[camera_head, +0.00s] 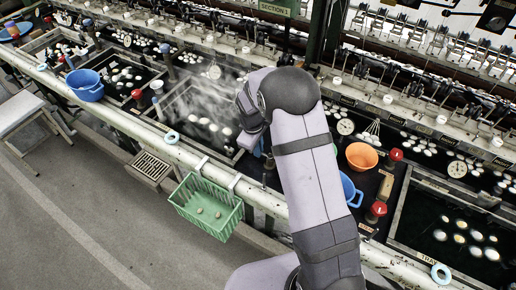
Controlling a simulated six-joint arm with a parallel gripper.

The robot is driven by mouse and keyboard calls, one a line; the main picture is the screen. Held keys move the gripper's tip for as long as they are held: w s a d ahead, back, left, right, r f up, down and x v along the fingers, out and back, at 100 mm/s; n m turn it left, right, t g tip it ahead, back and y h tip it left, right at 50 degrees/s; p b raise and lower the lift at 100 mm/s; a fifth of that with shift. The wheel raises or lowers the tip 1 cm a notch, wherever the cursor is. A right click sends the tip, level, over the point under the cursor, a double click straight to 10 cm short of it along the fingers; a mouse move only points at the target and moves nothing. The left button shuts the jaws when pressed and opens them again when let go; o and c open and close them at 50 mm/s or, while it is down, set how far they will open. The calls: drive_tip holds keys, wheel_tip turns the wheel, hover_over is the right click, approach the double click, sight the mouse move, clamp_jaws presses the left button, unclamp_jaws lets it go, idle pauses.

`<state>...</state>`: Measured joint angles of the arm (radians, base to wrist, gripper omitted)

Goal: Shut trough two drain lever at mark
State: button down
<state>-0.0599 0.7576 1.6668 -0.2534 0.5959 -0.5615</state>
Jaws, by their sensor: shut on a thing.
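My arm rises from the bottom middle and bends at the top, and my gripper (251,138) points down at the right end of the steaming trough (187,92). The gripper is small and its fingertips are mostly hidden by my wrist and forearm. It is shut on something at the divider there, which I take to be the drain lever. A bit of blue shows just below the gripper. The lever's mark and its exact angle cannot be seen. Pale cocoons float in the steaming water.
Right of my arm are an orange bowl (361,156), a blue cup (349,190) and red knobs (379,208). A blue bucket (87,86) stands at the left. A green basket (206,206) hangs on the front rail. A stool (28,118) stands on open floor.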

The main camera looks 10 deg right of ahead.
drive_tip(key=shift+s+a+n, duration=0.1)
drive_tip(key=shift+n, duration=0.2)
idle(0.4)
drive_tip(key=n+p, duration=0.1)
drive_tip(key=s+n+p, duration=0.1)
drive_tip(key=n+y, duration=0.1)
drive_tip(key=n, duration=0.1)
drive_tip(key=shift+s+a+r+p, duration=0.2)
drive_tip(key=shift+s+a+p, duration=0.1)
drive_tip(key=shift+p, duration=0.1)
drive_tip(key=shift+s+f+n+t+y+p, duration=0.15)
drive_tip(key=shift+s+n+p, duration=0.25)
drive_tip(key=shift+n, duration=0.7)
drive_tip(key=shift+s+n+t+y+p, duration=0.15)
drive_tip(key=shift+s+n+y+p, duration=0.15)
drive_tip(key=shift+n, duration=0.8)
drive_tip(key=c, duration=1.9)
unclamp_jaws()
drive_tip(key=shift+s, duration=0.1)
drive_tip(key=shift+s+r+b, duration=0.25)
drive_tip(key=shift+r+b, duration=0.15)
drive_tip(key=shift+r, duration=0.8)
drive_tip(key=shift+s+r+b, duration=0.2)
drive_tip(key=shift+r+b, duration=0.25)
drive_tip(key=shift+r, duration=0.75)
drive_tip(key=shift+s+r+b, duration=0.25)
drive_tip(key=shift+r+b, duration=0.15)
drive_tip(key=shift+r, duration=0.8)
